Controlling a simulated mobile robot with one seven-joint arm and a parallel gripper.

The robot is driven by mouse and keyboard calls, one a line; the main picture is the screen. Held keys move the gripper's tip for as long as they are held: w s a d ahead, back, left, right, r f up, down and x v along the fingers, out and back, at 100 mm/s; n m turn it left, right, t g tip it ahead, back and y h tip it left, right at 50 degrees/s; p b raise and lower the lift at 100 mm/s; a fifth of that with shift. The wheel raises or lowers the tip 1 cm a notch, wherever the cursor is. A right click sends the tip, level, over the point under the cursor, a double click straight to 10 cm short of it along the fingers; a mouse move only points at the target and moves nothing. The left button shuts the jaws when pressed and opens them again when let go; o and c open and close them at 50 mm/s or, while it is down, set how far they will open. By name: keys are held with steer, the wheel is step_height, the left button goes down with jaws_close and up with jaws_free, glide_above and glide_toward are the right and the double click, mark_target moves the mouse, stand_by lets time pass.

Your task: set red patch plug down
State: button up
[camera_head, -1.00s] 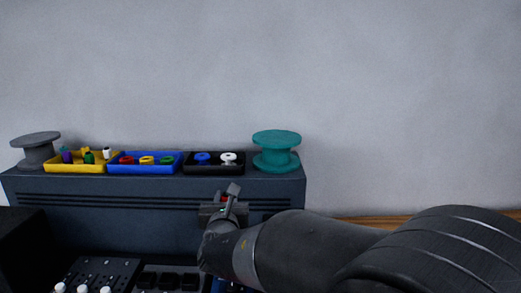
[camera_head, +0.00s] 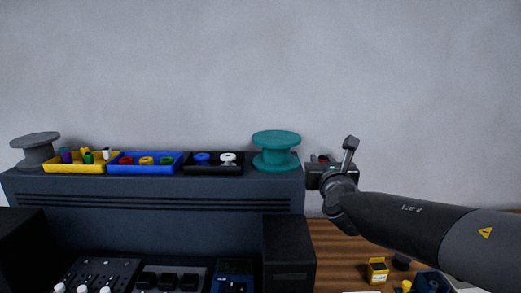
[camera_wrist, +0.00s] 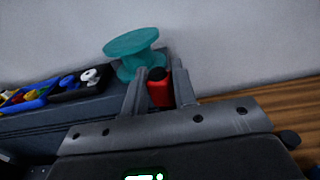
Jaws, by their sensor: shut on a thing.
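The red patch plug (camera_wrist: 160,92), red with a dark top, sits between the two fingers of my gripper (camera_wrist: 160,70) in the wrist view. My gripper is shut on it and holds it up off any surface. In the head view, my gripper (camera_head: 334,155) is raised just right of the dark cabinet's end, near the teal spool. Only a small red bit of the plug shows there; the gripper hides the rest.
A teal spool (camera_head: 276,152), black tray (camera_head: 213,170), blue tray (camera_head: 145,168), yellow tray (camera_head: 82,168) and grey spool (camera_head: 36,150) line the cabinet top (camera_head: 150,187). A wooden table (camera_head: 335,250) lies lower right, with a small yellow box (camera_head: 377,270).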

mark_target(324, 156)
stand_by(0.8)
step_height(324, 156, up, 6)
steer(key=shift+w+d+f, duration=0.1)
steer(key=shift+d+f, duration=0.05)
steer(key=shift+f, duration=0.05)
steer(key=w+d+r+m+g+h, duration=0.2)
steer(key=w+d+r+m+h, duration=0.3)
steer(key=w+d+h, duration=0.25)
steer(key=w+d+f+m+g+h, duration=0.3)
steer(key=w+d, duration=0.2)
steer(key=d, duration=0.1)
steer(key=w+d+f+m+g+h, duration=0.2)
steer(key=w+d+f+h, duration=0.15)
steer(key=d, duration=0.35)
steer(key=shift+m, duration=0.3)
steer(key=shift+w+a+f, duration=0.1)
steer(key=shift+w+f, duration=0.05)
steer(key=shift+f, duration=6.95)
steer(key=shift+w+d+f, duration=0.1)
steer(key=shift+f, duration=7.05)
steer(key=shift+w+a+f, duration=0.1)
steer(key=shift+w+f, duration=0.05)
steer(key=shift+f, duration=6.95)
steer(key=shift+f, duration=0.6)
